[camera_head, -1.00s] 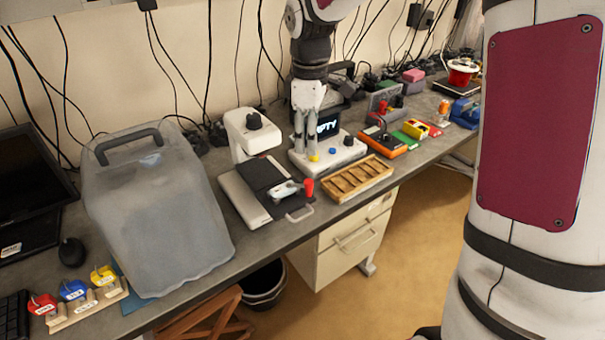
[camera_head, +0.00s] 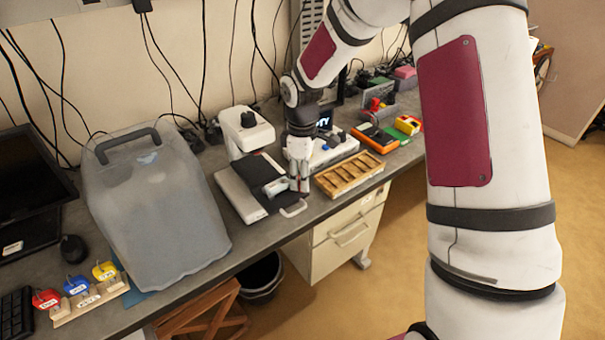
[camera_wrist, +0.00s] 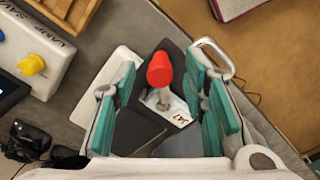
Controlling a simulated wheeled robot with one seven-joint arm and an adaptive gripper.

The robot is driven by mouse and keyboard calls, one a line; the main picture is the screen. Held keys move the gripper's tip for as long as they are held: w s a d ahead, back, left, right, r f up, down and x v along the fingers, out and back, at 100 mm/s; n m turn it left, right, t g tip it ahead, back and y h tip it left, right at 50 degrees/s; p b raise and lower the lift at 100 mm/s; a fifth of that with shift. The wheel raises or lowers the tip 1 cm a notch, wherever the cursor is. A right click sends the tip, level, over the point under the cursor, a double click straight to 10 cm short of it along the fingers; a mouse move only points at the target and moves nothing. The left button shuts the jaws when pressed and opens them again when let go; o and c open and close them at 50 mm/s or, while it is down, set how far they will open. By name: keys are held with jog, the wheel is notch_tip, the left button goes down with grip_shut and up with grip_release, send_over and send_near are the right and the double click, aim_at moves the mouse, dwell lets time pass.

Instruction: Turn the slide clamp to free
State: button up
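The slide clamp is a pale metal lever (camera_wrist: 165,101) with a red knob (camera_wrist: 158,72), on the black plate of a white microscope-like device (camera_head: 247,133). In the wrist view the red knob stands between the teal-padded fingers of my gripper (camera_wrist: 160,78), with gaps showing on both sides. My gripper is open. In the head view my gripper (camera_head: 299,180) is low at the right edge of the black plate (camera_head: 258,172) and hides the red knob. A small label lies by the lever's base; its text is too small to read surely.
A wooden compartment tray (camera_head: 348,176) lies just right of my gripper. A white control box (camera_head: 330,150) with a display and knobs stands behind it. A grey covered case (camera_head: 160,195) stands to the left.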

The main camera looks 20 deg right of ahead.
grip_shut()
jog(key=shift+m, duration=0.3)
jog(key=m+b, duration=0.1)
jog(key=m, duration=0.3)
jog(key=shift+m, duration=2.6)
grip_release()
